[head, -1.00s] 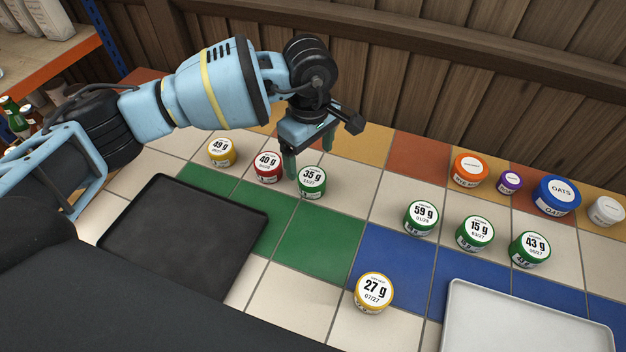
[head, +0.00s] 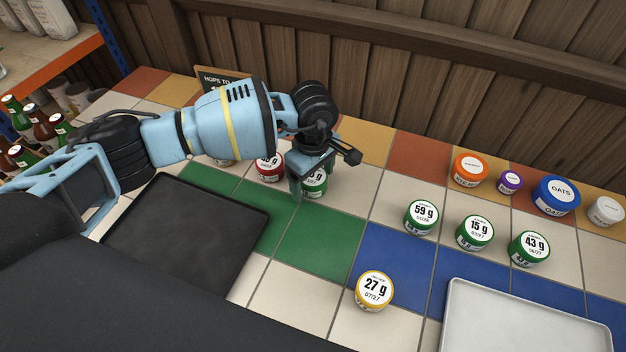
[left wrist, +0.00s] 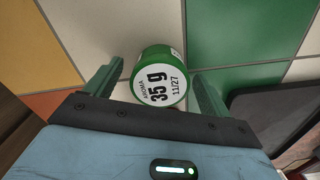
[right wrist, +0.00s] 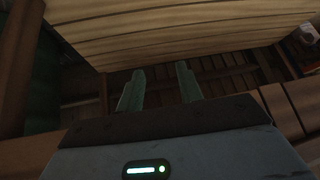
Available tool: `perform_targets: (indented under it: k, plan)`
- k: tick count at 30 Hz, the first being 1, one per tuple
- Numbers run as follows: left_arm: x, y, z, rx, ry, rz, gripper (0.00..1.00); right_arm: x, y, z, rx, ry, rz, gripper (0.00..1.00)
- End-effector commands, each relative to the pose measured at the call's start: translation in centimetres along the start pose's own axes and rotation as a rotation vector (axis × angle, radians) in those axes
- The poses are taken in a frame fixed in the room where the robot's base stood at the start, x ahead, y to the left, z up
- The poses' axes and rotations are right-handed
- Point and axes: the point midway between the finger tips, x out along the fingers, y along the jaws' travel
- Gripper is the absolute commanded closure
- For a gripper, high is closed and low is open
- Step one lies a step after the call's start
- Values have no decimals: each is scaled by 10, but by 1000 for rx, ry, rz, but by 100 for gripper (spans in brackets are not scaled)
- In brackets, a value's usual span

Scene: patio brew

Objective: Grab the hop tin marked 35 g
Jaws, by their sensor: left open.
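The hop tin marked 35 g (left wrist: 160,75) is green with a white lid. In the left wrist view it lies between the two fingers of my left gripper (left wrist: 155,88), with a gap visible on each side. In the head view the tin (head: 315,184) is partly covered by my left gripper (head: 312,185), which has come down over it. My left gripper is open. My right gripper (right wrist: 160,88) shows only in the right wrist view, its fingers apart with nothing between them, facing wooden boards.
The red 40 g tin (head: 269,168) stands just left of the 35 g tin. Green tins marked 59 g (head: 421,217), 15 g (head: 475,232) and 43 g (head: 529,248) stand right. A yellow 27 g tin (head: 374,290) is in front. A black tray (head: 185,240) and white tray (head: 520,325) flank it.

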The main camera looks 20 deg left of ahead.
Motion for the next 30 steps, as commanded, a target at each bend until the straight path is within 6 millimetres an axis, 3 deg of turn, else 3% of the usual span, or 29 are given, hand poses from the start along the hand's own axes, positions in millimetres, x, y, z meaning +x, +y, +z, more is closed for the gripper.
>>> perform_targets:
  k: [5,15,25,30]
  plan:
    - [0,0,0,0,0,1,20,0,0,0,0,0,0,64]
    - [-1,0,0,0,0,1,65,0,0,1,1,-2,0,64]
    - [-4,0,0,0,0,2,66,0,0,1,1,-3,0,64]
    - [-16,1,-1,-1,0,4,66,0,0,2,1,-4,0,64]
